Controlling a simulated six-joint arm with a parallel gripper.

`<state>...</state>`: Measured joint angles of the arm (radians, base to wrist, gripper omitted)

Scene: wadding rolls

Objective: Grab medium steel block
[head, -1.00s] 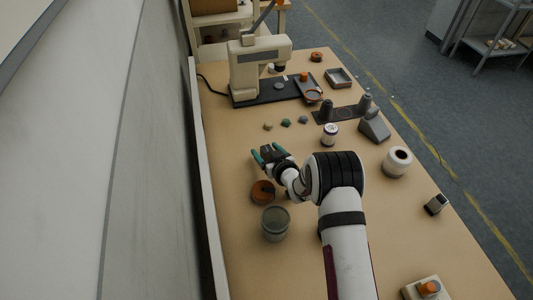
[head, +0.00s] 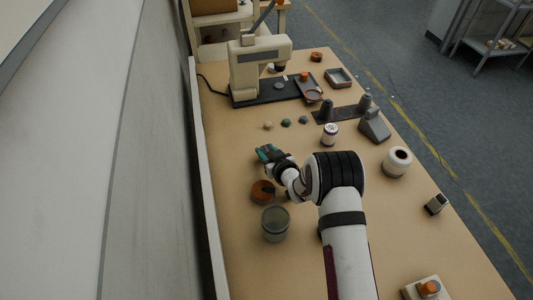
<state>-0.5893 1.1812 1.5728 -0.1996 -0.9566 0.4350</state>
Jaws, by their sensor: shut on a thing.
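My gripper (head: 265,153) has teal fingers and is low over the left-middle of the table, pointing to the upper left. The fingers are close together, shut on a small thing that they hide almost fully. I take it to be the medium steel block, but its shape and colour cannot be made out. I cannot tell whether it touches the table.
An orange-brown roll (head: 263,192) and a glass jar (head: 275,224) stand close to my wrist. Several small lumps (head: 286,122) lie beyond the gripper. A white can (head: 330,134) and a white roll (head: 397,162) stand to the right. A wall runs along the left.

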